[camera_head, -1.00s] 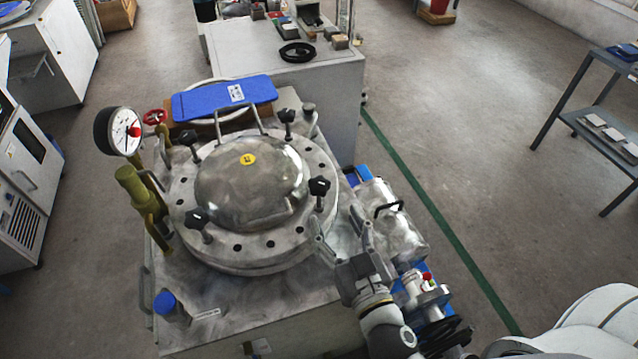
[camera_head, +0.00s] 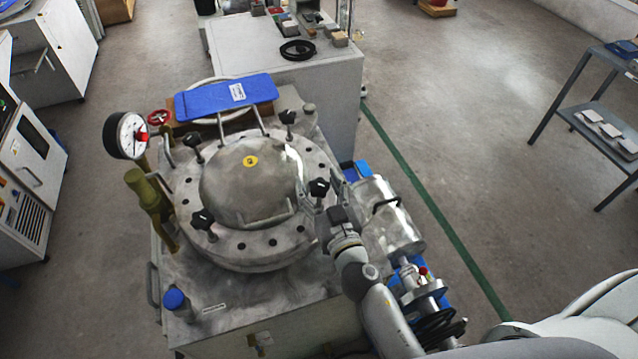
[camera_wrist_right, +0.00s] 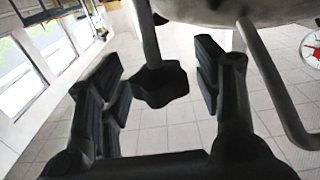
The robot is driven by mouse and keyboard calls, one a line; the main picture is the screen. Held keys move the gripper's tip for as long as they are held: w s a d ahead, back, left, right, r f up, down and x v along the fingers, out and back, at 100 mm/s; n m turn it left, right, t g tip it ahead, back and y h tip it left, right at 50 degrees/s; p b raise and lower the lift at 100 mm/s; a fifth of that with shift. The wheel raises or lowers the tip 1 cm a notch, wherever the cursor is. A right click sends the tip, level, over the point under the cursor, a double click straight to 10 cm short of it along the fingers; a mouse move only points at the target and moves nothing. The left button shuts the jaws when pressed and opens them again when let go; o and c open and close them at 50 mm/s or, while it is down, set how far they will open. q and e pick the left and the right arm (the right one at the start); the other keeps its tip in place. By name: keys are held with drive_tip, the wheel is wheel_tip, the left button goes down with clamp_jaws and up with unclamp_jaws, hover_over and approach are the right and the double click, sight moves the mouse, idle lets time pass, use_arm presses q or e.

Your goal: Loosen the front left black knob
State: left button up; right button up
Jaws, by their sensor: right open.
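The front left black knob (camera_head: 203,219) stands on the flange of a round metal vessel (camera_head: 180,200). My right gripper (camera_head: 329,194) is open at the right side of the flange, close to the front right black knob (camera_head: 318,187), well to the right of the front left one. In the right wrist view, a black knob (camera_wrist_right: 158,85) on a metal stem shows between the two spread fingers, with gaps on both sides. It looks like the front right one. My left gripper is not in view.
A dial gauge (camera_head: 126,135) and a brass-coloured valve (camera_head: 150,195) stand left of the vessel. A metal lid handle (camera_head: 268,217) lies between the two front knobs. A blue-capped part (camera_head: 175,300) stands at the front left corner.

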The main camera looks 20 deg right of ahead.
drive_tip(key=shift+c, duration=0.3)
drive_tip(key=c, duration=1)
